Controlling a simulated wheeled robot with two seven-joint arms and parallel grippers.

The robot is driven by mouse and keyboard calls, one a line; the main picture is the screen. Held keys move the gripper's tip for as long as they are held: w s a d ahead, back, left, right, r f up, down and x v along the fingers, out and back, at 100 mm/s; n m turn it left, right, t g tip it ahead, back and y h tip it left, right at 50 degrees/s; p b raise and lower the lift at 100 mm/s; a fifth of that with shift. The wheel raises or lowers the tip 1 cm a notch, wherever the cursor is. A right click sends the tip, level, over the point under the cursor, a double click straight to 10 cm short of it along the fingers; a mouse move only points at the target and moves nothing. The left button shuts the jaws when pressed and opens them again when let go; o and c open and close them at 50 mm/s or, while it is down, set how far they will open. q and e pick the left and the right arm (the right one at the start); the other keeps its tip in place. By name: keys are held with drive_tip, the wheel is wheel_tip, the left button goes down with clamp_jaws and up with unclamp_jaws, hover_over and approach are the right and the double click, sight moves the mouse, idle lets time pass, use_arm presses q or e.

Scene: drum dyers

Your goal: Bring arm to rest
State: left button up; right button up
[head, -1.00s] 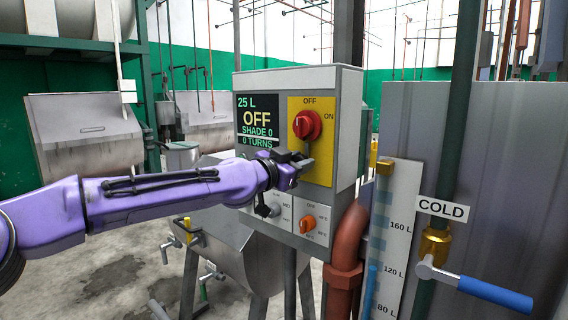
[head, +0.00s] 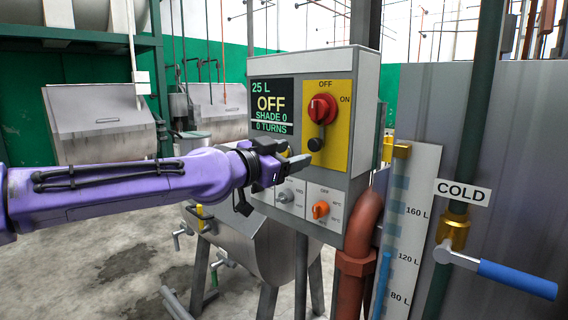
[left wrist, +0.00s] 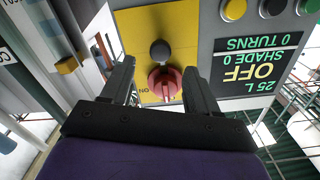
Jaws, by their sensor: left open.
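My left arm is purple and comes in from the left in the head view. Its gripper (head: 294,165) is in front of the lower part of the control box (head: 371,90). In the left wrist view the two fingers (left wrist: 160,92) stand apart with nothing between them. The red rotary switch (head: 321,108) on the yellow plate is above and right of the gripper, with its dark knob end pointing down. In the left wrist view the red switch (left wrist: 164,84) shows beyond the fingers. The screen (head: 271,106) reads 25 L, OFF, SHADE 0, 0 TURNS. My right gripper is not in view.
An orange knob (head: 320,209) and a grey knob (head: 285,196) sit low on the box. At the right are a red-brown pipe (head: 361,235), a level gauge (head: 401,230) and a blue-handled valve (head: 517,279) under a COLD sign (head: 463,193). A steel drum (head: 245,240) stands below.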

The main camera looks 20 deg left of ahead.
use_arm(q)
drive_tip(key=shift+p+v, duration=0.4)
drive_tip(key=shift+v, duration=0.55)
